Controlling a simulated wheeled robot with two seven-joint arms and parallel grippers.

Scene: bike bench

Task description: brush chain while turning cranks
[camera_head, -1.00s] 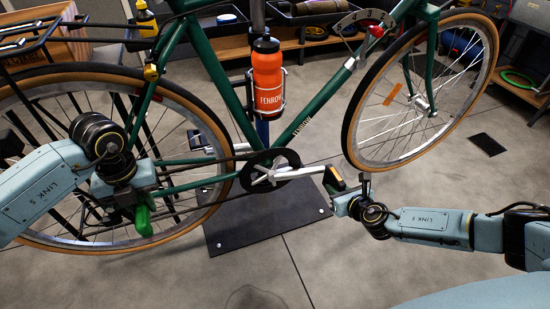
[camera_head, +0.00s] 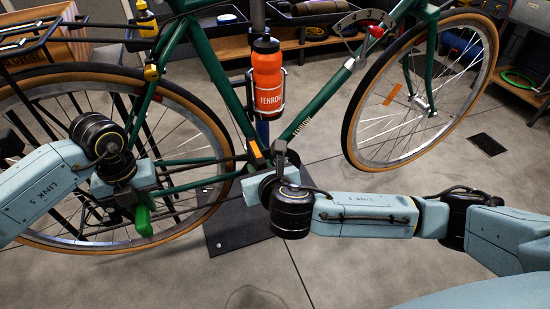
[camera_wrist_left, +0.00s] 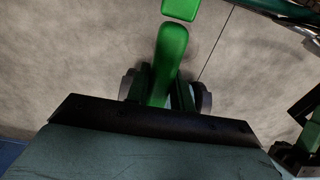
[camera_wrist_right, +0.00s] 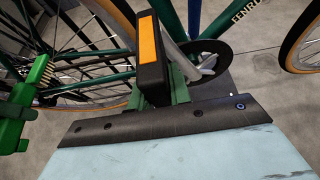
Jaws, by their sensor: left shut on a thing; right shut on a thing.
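The green bike stands with its chainring (camera_wrist_right: 205,62) and crank low in the middle. My right gripper (camera_wrist_right: 172,90) is shut on the black pedal with an orange reflector (camera_wrist_right: 148,55); in the head view the pedal (camera_head: 256,153) is just left of the chainring, which my arm mostly covers. My left gripper (camera_wrist_left: 158,95) is shut on the green brush (camera_wrist_left: 170,50). The brush (camera_head: 143,218) shows in the head view near the lower rear wheel, and its bristles (camera_wrist_right: 48,73) show at the left of the right wrist view. Whether bristles touch the chain is unclear.
The rear wheel (camera_head: 222,145) is behind my left arm and the front wheel (camera_head: 350,125) is at right. A dark stand plate (camera_head: 225,233) lies below the cranks. An orange bottle (camera_head: 267,80) sits on the frame. Floor in front is clear.

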